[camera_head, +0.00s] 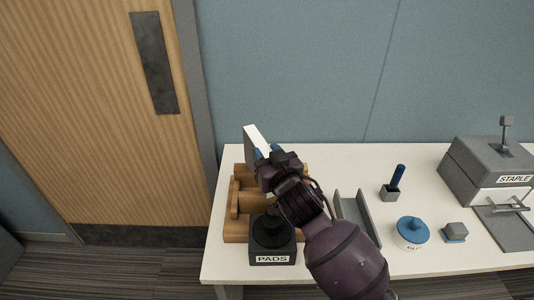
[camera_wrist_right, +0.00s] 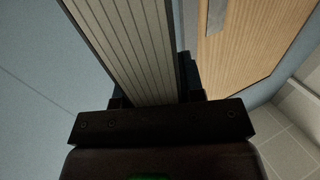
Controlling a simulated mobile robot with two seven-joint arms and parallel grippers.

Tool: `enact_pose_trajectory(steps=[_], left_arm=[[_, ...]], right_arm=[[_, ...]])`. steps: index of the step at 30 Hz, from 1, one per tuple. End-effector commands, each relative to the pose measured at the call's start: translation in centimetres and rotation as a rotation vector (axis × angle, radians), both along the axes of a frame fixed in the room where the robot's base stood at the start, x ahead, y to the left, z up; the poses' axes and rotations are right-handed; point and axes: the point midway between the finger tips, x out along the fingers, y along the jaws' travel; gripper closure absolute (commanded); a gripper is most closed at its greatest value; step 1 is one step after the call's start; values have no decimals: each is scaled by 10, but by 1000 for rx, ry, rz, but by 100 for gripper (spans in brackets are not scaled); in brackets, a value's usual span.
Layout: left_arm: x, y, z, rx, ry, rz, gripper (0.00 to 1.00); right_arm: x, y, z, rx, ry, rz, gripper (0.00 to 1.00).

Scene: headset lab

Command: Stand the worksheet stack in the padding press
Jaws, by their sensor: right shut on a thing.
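The worksheet stack (camera_head: 256,138) is a pale upright slab at the back left of the table. In the right wrist view the stack (camera_wrist_right: 128,45) shows a layered, striped edge between darker sides. My right gripper (camera_head: 267,151) is shut on it, with blue fingertips on either side. A wooden frame (camera_head: 236,230) with thick bars, apparently the padding press, lies below the stack in the head view. A dark block labelled PADS (camera_head: 271,259), with a black knob, stands at its front. My gripper and wrist hide part of the frame; whether the stack touches it cannot be told. My left gripper is not in view.
On the white table (camera_head: 420,160), a grey channel-shaped holder (camera_head: 344,207) stands right of the frame. A blue wall (camera_head: 300,70) rises behind.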

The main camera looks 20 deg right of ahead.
Motion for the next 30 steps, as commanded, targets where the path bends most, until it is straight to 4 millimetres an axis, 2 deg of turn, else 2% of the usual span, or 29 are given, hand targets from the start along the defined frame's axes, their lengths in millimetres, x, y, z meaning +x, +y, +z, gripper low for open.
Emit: enact_pose_trajectory(steps=[14, 15, 19, 20, 30], left_arm=[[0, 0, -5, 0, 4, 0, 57], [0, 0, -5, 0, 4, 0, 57], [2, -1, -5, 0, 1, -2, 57], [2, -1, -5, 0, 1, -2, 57], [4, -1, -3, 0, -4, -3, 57]], right_arm=[[0, 0, -13, 0, 7, -1, 100], [0, 0, -15, 0, 12, -2, 61], [-1, 0, -17, -1, 16, -2, 41], [-1, 0, -18, -1, 17, -1, 38], [-1, 1, -15, 0, 19, 0, 38]])
